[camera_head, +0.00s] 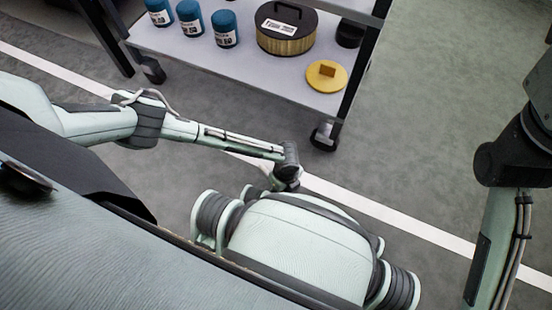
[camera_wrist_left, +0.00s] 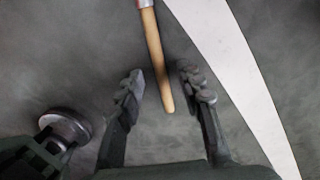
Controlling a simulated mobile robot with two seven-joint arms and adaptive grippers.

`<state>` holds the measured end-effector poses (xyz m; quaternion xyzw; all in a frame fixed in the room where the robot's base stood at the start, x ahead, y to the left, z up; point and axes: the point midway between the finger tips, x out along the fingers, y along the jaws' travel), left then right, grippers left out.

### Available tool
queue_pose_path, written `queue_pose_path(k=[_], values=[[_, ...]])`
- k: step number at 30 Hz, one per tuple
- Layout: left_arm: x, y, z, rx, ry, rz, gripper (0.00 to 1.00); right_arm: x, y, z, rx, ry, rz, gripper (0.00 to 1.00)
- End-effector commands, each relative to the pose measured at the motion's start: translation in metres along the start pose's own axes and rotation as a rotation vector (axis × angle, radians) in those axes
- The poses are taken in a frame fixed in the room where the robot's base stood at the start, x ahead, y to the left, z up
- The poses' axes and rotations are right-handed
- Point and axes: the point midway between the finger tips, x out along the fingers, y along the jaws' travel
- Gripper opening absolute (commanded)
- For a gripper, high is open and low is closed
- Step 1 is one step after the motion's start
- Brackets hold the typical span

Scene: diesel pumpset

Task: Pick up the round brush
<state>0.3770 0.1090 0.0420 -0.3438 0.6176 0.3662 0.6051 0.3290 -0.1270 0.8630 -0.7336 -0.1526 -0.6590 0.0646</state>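My left gripper (camera_wrist_left: 164,82) is open, with one finger on each side of the handle's lower end. No contact shows, and the depth between fingers and handle is hard to tell. In the head view my left arm reaches in from the left, and its gripper and the brush are hidden. My right gripper is not in view.
A wheeled cart shelf (camera_head: 190,52) at the back holds several blue canisters (camera_head: 224,29), a round filter (camera_head: 286,28) and a yellow disc (camera_head: 326,76). Its front caster (camera_head: 325,135) stands near my left wrist. A white line (camera_head: 400,208) crosses the grey floor.

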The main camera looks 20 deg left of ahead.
Motion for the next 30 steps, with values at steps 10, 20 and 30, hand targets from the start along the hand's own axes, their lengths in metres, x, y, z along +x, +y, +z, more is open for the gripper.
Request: queue_pose_path(k=[10,20,30], values=[[0.0088,-0.0003,-0.0004,0.0,0.001,-0.001,0.37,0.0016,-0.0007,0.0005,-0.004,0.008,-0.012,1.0],[0.0088,-0.0001,-0.0004,0.0,0.001,-0.001,0.0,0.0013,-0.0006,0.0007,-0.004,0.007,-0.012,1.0],[0.0003,0.0001,-0.0002,0.0,0.001,-0.001,0.0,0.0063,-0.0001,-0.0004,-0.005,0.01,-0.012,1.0]])
